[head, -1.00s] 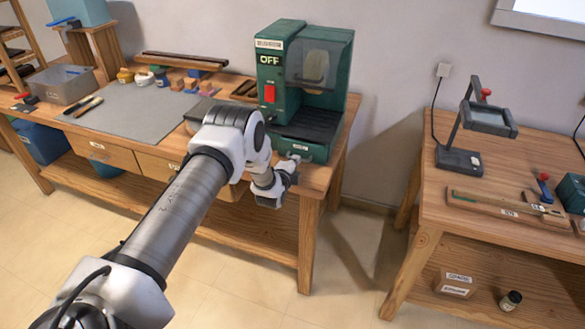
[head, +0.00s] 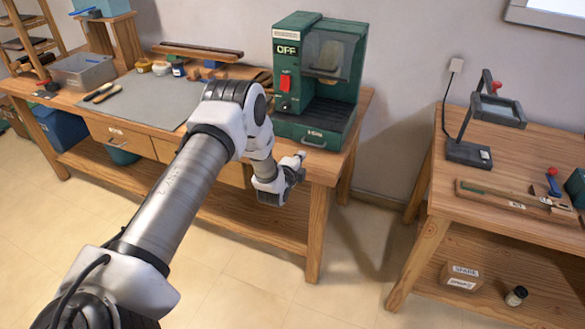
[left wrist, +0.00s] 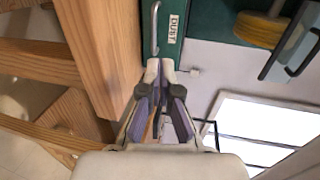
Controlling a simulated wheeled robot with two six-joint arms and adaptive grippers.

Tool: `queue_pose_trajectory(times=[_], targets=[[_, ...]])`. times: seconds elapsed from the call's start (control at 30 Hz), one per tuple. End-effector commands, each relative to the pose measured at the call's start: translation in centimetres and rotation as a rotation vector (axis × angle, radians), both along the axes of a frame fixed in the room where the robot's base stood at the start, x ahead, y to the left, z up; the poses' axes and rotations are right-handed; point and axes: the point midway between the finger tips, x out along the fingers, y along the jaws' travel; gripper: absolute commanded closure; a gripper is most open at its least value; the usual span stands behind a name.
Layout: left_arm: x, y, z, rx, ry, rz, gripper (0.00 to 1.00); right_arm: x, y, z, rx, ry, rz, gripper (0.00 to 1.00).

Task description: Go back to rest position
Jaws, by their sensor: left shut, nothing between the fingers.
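My left gripper (head: 302,157) is at the end of my left arm, in front of the green machine (head: 318,75) at the right end of the left workbench. In the left wrist view its fingers (left wrist: 160,65) are closed together with nothing between them. The fingertips point toward the machine's lower drawer, with its metal handle (left wrist: 154,28) and a "DUST" label (left wrist: 173,28) just ahead. I cannot tell from these views whether they touch it. The machine's sign reads "OFF" and a red switch (head: 286,82) is on its front. My right gripper is not in view.
The left workbench (head: 240,150) carries a grey mat (head: 150,105), a grey bin (head: 83,72) and small jars. A second table (head: 470,160) stands at right with a dark stand (head: 468,152) and a wooden tray (head: 500,196). Open floor (head: 350,270) lies between them.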

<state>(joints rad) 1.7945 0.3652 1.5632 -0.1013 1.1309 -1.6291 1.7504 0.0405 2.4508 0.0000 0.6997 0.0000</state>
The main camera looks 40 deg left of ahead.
Motion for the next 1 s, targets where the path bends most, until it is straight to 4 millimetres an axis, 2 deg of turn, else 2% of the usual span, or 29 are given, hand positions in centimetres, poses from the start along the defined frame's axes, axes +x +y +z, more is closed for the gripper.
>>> queue_pose_trajectory(times=[0.1, 0.2, 0.3, 0.53, 0.57, 0.67, 0.77, 0.8, 0.87, 0.9, 0.97, 1.0], targets=[[-2.6, -0.6, 0.3, -0.002, 0.002, 0.001, 1.0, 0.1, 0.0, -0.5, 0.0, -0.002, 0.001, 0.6], [-4.2, -1.0, 0.7, 0.0, 0.002, 0.0, 1.0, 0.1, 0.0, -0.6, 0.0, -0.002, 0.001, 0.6], [-5.0, -1.2, 0.9, 0.0, 0.001, 0.0, 1.0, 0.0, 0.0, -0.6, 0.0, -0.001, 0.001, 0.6], [-5.2, -1.3, 0.7, 0.0, 0.005, -0.001, 1.0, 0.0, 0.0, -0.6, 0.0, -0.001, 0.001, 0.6], [-5.2, -1.7, 0.5, 0.003, 0.01, -0.008, 1.0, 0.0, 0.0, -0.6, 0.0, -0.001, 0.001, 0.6], [-5.9, -4.7, -1.3, 0.01, 0.059, -0.063, 1.0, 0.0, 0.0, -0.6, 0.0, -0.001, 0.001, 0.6], [-9.6, -9.3, -5.3, -0.023, 0.204, -0.128, 1.0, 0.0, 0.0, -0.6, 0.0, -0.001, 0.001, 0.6], [-11.9, -11.2, -7.2, -0.079, 0.283, -0.139, 1.0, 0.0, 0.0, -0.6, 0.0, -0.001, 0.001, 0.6], [-16.0, -13.7, -10.0, -0.203, 0.414, -0.125, 1.0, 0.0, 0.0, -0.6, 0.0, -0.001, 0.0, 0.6], [-19.1, -15.1, -11.6, -0.298, 0.504, -0.092, 1.0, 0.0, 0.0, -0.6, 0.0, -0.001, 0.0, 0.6], [-24.0, -16.8, -13.4, -0.443, 0.636, -0.007, 1.0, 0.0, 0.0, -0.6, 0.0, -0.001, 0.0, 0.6], [-27.4, -17.7, -14.4, -0.543, 0.725, 0.076, 1.0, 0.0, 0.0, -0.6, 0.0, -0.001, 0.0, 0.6]])
